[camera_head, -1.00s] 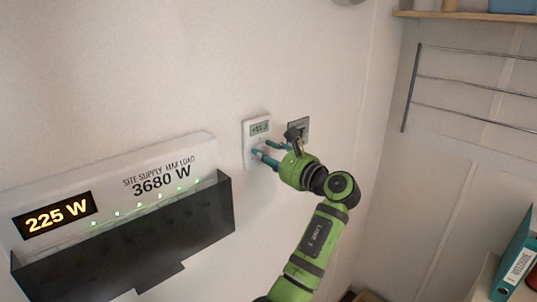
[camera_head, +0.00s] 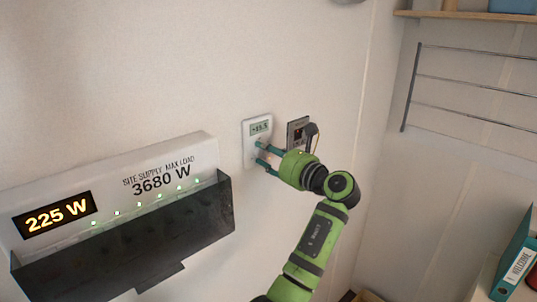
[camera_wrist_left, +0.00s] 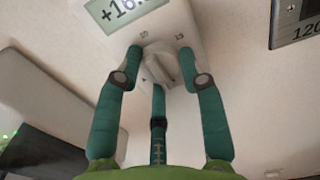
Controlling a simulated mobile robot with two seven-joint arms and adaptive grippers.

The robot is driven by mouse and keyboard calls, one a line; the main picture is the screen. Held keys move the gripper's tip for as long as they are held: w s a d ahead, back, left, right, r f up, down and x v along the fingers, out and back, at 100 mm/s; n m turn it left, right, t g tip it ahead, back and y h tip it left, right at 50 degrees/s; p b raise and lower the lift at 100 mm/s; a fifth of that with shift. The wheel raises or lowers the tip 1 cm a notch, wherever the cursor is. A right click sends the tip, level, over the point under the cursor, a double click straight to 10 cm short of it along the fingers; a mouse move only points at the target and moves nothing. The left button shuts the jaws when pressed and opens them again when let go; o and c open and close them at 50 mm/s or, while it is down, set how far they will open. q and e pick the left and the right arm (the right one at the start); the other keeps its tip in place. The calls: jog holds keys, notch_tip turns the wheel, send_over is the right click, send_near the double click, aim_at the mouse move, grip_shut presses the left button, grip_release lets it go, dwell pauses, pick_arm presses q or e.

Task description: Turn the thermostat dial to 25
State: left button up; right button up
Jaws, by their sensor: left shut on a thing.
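The white thermostat (camera_head: 249,142) is fixed to the wall, with a small display (camera_head: 260,128) at its top. In the left wrist view the display (camera_wrist_left: 124,8) begins with +16; its last digit is cut off. Below it is the round white dial (camera_wrist_left: 157,62) with a raised grip bar and small scale marks around it. My left gripper (camera_head: 262,152) has its teal fingers around the dial. In the left wrist view the gripper (camera_wrist_left: 160,66) is shut on the dial, with fingertips at its two sides and below. My right gripper is not in view.
A dark-faced wall device (camera_head: 294,133) sits just right of the thermostat, close to my wrist. A site supply panel (camera_head: 60,188) reading 225 W, with a dark tray (camera_head: 130,240) in front, is on the left. A wire rack (camera_head: 470,85) and teal binder (camera_head: 517,268) are at the right.

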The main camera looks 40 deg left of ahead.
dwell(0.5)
pick_arm(q)
jog(key=o, duration=1.2)
jog(key=shift+c, duration=0.2)
jog(key=shift+a, duration=0.1)
jog(key=shift+d, duration=0.2)
jog(key=s+d, duration=0.1)
jog(key=d, duration=1)
jog(key=shift+d, duration=0.3)
